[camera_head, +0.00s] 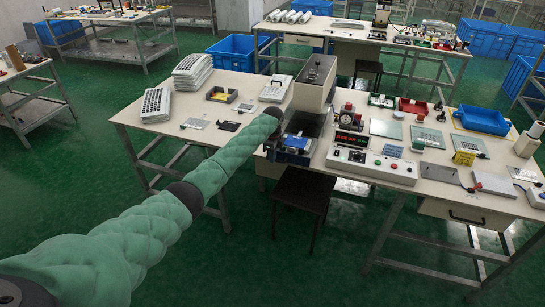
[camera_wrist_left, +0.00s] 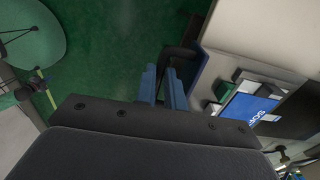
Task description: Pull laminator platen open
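The laminator (camera_head: 315,82) is a tall grey box unit on the near worktable, with a dark lower opening and a blue-and-black platen part (camera_head: 293,145) at its front. My left arm in its green sleeve reaches to it from the lower left. My left gripper (camera_head: 273,150) is at the platen's front left, partly hidden behind the arm's dark end. In the left wrist view the two blue fingers (camera_wrist_left: 162,88) stand close together, with the black platen handle (camera_wrist_left: 180,56) between their tips. The blue platen front (camera_wrist_left: 204,62) is just right of them. My right gripper does not show.
A control box with a red display (camera_head: 372,164) stands right of the laminator. A dark stool (camera_head: 303,190) is below the table's front edge. Stacked white panels (camera_head: 192,70) lie at the left, and a blue bin (camera_head: 482,119) stands at the right.

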